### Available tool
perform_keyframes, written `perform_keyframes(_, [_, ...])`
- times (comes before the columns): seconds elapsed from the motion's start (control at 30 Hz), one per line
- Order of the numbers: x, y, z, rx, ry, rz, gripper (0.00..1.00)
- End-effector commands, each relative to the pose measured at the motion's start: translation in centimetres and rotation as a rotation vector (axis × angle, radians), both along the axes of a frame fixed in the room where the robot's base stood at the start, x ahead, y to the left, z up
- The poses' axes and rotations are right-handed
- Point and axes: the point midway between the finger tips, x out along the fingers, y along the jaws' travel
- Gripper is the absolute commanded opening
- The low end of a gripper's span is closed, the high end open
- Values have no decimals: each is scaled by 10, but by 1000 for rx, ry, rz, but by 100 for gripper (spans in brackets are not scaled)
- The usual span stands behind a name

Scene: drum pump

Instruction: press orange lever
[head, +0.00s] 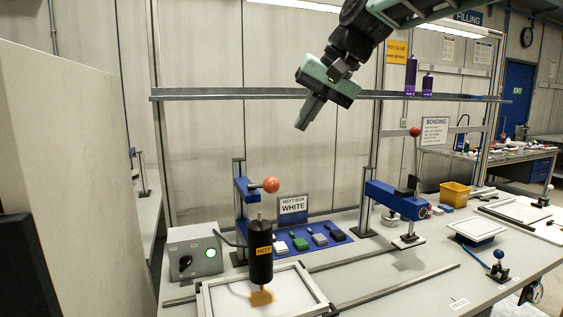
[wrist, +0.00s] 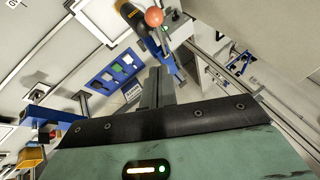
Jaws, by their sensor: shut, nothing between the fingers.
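The orange ball knob (head: 271,184) sits on the end of a short lever on a blue press head, above a black cylinder marked HOT (head: 260,252). The knob also shows in the wrist view (wrist: 154,17), at the top just beyond my fingertips. My gripper (head: 302,128) is shut and empty. In the head view it hangs well above the bench, higher than the knob and a little right of it, apart from everything. The wrist view shows its closed fingers (wrist: 157,72) pointing toward the press. Part of the lever arm is hard to make out.
A white-framed tray (head: 215,302) lies under the HOT cylinder. A grey switch box (head: 194,251) stands left. A blue mat (head: 345,237) with several small blocks lies behind. Right are a blue press (head: 396,200) with a red knob (head: 414,132) and a yellow bin (head: 454,194). A shelf (head: 230,93) crosses behind.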

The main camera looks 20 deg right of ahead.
Motion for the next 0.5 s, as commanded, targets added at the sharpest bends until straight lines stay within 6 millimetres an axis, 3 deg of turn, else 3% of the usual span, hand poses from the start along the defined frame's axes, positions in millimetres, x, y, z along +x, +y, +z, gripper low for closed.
perform_keyframes(0.37, [33, 26, -64, -1, 4, 1, 0])
perform_keyframes(0.5, [24, 36, -80, -1, 3, 2, 0])
